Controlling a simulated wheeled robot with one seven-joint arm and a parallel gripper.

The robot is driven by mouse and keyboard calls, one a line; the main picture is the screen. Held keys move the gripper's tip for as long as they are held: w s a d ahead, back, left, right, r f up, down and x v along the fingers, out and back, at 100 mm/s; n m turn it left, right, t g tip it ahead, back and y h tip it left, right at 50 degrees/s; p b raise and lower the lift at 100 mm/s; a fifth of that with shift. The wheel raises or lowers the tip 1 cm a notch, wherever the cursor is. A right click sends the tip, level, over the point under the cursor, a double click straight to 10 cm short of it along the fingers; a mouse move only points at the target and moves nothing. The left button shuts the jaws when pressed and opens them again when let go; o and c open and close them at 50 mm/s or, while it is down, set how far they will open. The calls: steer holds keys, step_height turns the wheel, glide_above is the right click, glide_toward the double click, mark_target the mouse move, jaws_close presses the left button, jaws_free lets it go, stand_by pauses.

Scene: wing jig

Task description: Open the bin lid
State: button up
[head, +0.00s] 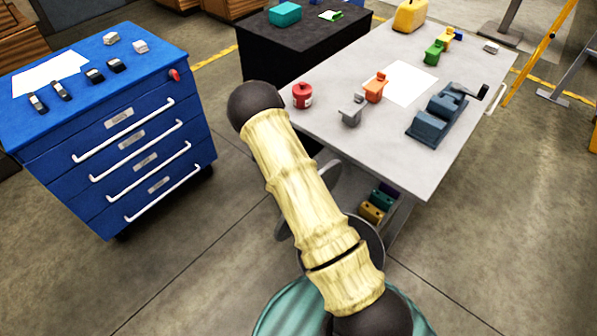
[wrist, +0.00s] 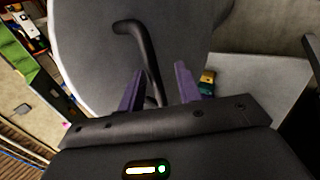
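In the wrist view a large round grey surface, which looks like the bin lid (wrist: 90,55), fills much of the picture. A dark bent bar handle (wrist: 137,32) stands on it. My gripper (wrist: 160,68) has its two purple fingers apart, with the lower part of the handle between them. Gaps show beside the handle, so the fingers do not look closed on it. In the head view a ribbed teal bin (head: 275,318) stands at the bottom, mostly hidden by my arm. My gripper is hidden there, and grey round parts behind the arm are hard to tell apart.
A grey worktable (head: 440,170) with a vise (head: 437,118), a red can (head: 302,95) and a paper stands at right. Small coloured boxes (head: 373,208) sit beneath it. A blue drawer cabinet (head: 90,125) is at left. Open floor lies between cabinet and bin.

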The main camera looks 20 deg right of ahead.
steer(key=v, duration=1.7)
steer(key=shift+r+b, duration=0.4)
steer(key=shift+b, duration=0.05)
steer(key=shift+a, duration=0.1)
